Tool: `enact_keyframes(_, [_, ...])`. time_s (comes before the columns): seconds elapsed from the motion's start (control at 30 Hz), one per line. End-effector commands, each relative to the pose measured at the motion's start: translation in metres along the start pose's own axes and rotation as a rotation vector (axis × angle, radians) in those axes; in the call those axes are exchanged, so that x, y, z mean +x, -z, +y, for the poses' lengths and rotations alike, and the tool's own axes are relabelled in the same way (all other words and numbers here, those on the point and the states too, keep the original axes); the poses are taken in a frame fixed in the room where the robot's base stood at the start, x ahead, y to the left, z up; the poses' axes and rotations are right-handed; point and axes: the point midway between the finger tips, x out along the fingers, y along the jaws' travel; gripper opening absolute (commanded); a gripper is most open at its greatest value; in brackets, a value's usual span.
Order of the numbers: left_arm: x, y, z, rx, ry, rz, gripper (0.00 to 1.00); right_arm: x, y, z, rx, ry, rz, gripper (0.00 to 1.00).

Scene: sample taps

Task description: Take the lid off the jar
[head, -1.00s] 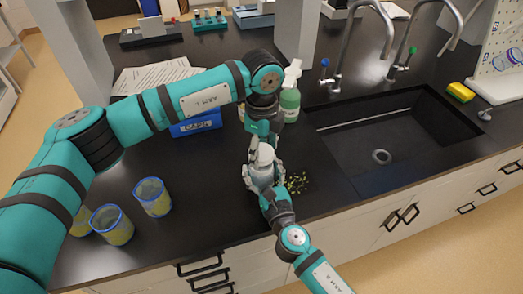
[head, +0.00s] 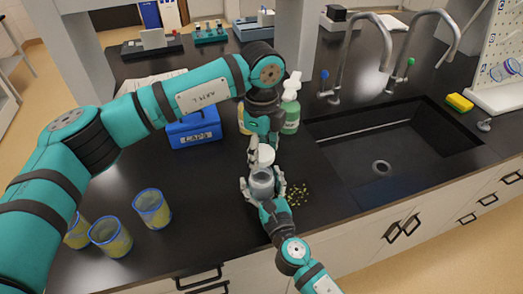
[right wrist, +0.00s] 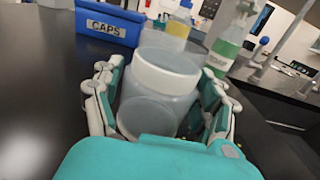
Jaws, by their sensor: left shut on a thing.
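The jar (head: 262,184) is a pale, translucent pot standing on the black bench near its front edge. Its white lid (head: 264,155) shows tilted just above the jar's mouth, seemingly apart from it. My left gripper (head: 263,142) is above the jar, shut on the lid. My right gripper (head: 262,190) comes from the front, its fingers around the jar's two sides. In the right wrist view the jar (right wrist: 147,116) stands between the right fingers, which seem to press on it. The left gripper is not seen there.
Several blue-rimmed cups (head: 152,208) stand left. Yellow-green bits (head: 298,194) lie right of the jar. The sink (head: 395,150) is farther right. The bench between cups and jar is clear.

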Motion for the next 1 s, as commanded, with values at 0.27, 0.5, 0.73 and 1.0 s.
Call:
enact_keyframes(0.27, [0.000, 0.000, 0.000, 0.000, 0.000, 0.000, 0.19, 0.000, 0.000, 0.000, 0.000, 0.000, 0.000, 0.94])
enact_keyframes(0.5, [0.000, 0.000, 0.000, 0.000, -0.001, 0.000, 0.19, -0.008, 0.001, 0.000, -0.001, 0.000, 0.001, 0.94])
enact_keyframes(0.73, [0.000, 0.000, 0.000, 0.000, 0.000, 0.000, 0.19, -0.053, 0.002, 0.000, 0.000, -0.001, 0.004, 0.94])
enact_keyframes(1.0, [0.000, 0.000, 0.000, 0.000, 0.000, 0.000, 0.19, -0.103, 0.001, 0.000, -0.002, 0.000, 0.003, 0.94])
